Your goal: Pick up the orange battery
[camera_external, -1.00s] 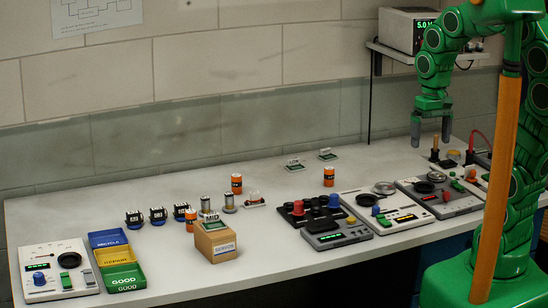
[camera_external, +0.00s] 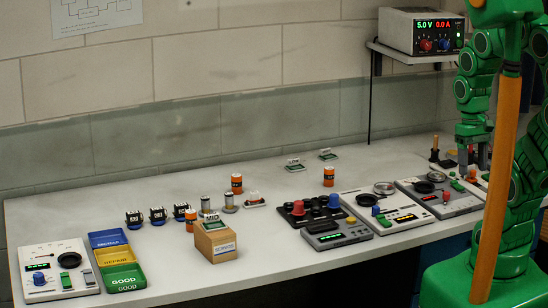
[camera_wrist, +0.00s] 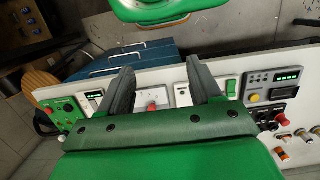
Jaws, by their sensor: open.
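Several orange batteries with dark bands stand upright on the white bench. One battery (camera_external: 237,184) is near the middle, another battery (camera_external: 328,176) is farther right behind the black knob panel, and a third battery (camera_external: 190,220) stands behind the cardboard box. I cannot tell which one the task means. My gripper (camera_external: 475,160) is at the right end of the bench, above the devices there and far from all three. In the wrist view my gripper (camera_wrist: 165,92) shows two grey fingers spread apart with nothing between them.
A cardboard box (camera_external: 216,242) and blue, yellow and green trays (camera_external: 122,277) stand at the front left. Test devices (camera_external: 440,197) line the right front. Silver cylinders (camera_external: 229,203) and dark servos (camera_external: 157,216) stand near the middle. The back left of the bench is clear.

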